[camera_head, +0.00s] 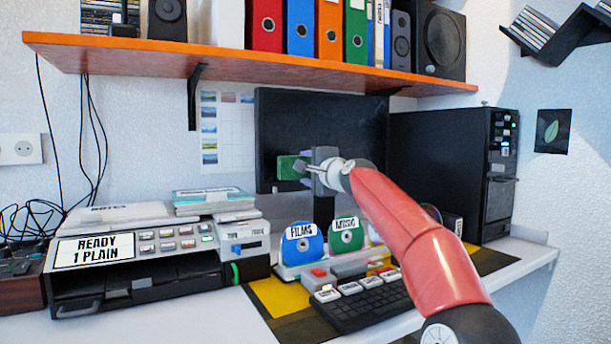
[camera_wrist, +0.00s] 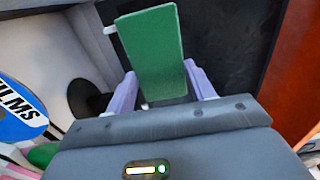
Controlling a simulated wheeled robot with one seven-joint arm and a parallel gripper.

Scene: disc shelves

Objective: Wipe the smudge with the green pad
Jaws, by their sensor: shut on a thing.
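My gripper (camera_head: 309,166) is raised in front of the black monitor screen (camera_head: 350,115). It is shut on the green pad (camera_head: 289,168), which shows to the left of the gripper. In the wrist view the green pad (camera_wrist: 152,52) sits between the two pale purple fingers (camera_wrist: 165,90) and sticks out beyond them. The dark screen (camera_wrist: 225,40) lies behind it in that view. I cannot tell whether the pad touches the screen. I cannot make out a smudge; the pad and my arm cover part of the screen.
A black keyboard (camera_head: 362,303) and a disc stand with a blue FILMS disc (camera_head: 301,245) and a green MUSIC disc (camera_head: 346,236) are below. A printer-like machine (camera_head: 140,262) stands left. An orange shelf (camera_head: 240,70) hangs above. A black tower (camera_head: 440,160) stands right.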

